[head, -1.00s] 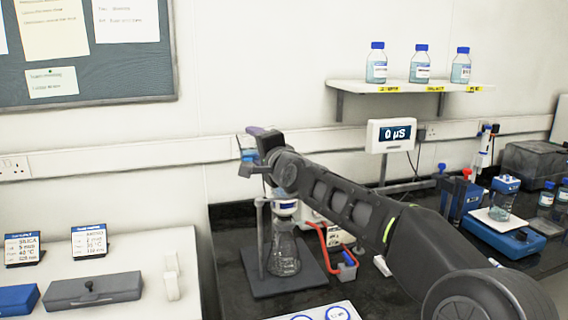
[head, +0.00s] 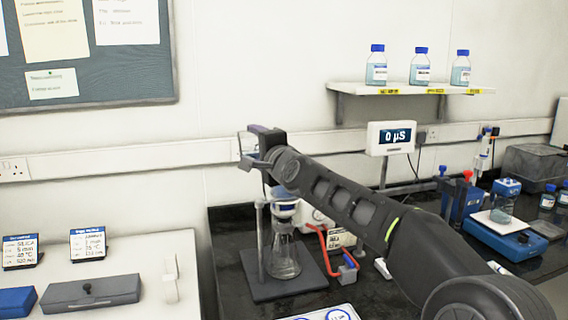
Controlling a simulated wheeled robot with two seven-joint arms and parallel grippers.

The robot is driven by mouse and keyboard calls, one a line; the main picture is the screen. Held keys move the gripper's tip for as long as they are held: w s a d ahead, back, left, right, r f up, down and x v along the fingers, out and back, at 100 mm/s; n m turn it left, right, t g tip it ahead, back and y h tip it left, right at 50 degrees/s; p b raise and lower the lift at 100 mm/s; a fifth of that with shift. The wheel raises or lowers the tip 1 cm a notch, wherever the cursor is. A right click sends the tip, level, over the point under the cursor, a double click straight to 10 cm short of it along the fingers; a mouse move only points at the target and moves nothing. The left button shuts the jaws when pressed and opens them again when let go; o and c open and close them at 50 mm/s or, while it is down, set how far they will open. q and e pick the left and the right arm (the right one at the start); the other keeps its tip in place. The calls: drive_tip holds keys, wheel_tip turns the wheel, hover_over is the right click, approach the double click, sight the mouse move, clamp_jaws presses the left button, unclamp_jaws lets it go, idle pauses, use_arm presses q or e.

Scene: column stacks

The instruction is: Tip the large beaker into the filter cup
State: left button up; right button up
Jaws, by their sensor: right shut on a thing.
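My right gripper (head: 254,150) is at the end of the dark arm that reaches in from the right. It is shut on the large beaker (head: 248,144), of which only a small pale, bluish part shows between and behind the fingers. The beaker's exact tilt and contents cannot be told. The filter cup (head: 284,209), white with a blue band, sits on top of a clear conical flask (head: 284,258) on a dark stand base. The gripper is above and a little left of the cup. The cup's upper part is partly hidden by my arm. My left gripper is not in view.
A red hose (head: 324,243) runs from near the cup to a small grey-blue block. A white display (head: 391,138) reads 0 µS. A shelf (head: 410,89) holds three bottles. A grey box (head: 90,292) lies on the left white bench. A blue balance (head: 505,238) stands at right.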

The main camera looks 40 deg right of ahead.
drive_tip(key=shift+s+d+r+m+b, duration=0.15)
drive_tip(key=shift+r+m+b, duration=0.1)
drive_tip(key=shift+m+b, duration=0.25)
drive_tip(key=shift+w+d+r+m+b, duration=0.15)
drive_tip(key=shift+r+m+b, duration=0.1)
drive_tip(key=shift+m, duration=0.35)
idle(0.4)
drive_tip(key=shift+s+d+r+m+t+b, duration=0.2)
drive_tip(key=shift+d+r+m+t+b, duration=0.15)
drive_tip(key=shift+m, duration=0.45)
drive_tip(key=shift+a, duration=0.1)
drive_tip(key=n+p, duration=0.1)
drive_tip(key=a+f+n+p, duration=0.1)
drive_tip(key=n+p, duration=0.2)
drive_tip(key=n, duration=0.1)
drive_tip(key=shift+w+a+f, duration=0.2)
drive_tip(key=shift+a+f, duration=0.05)
drive_tip(key=shift+f, duration=0.4)
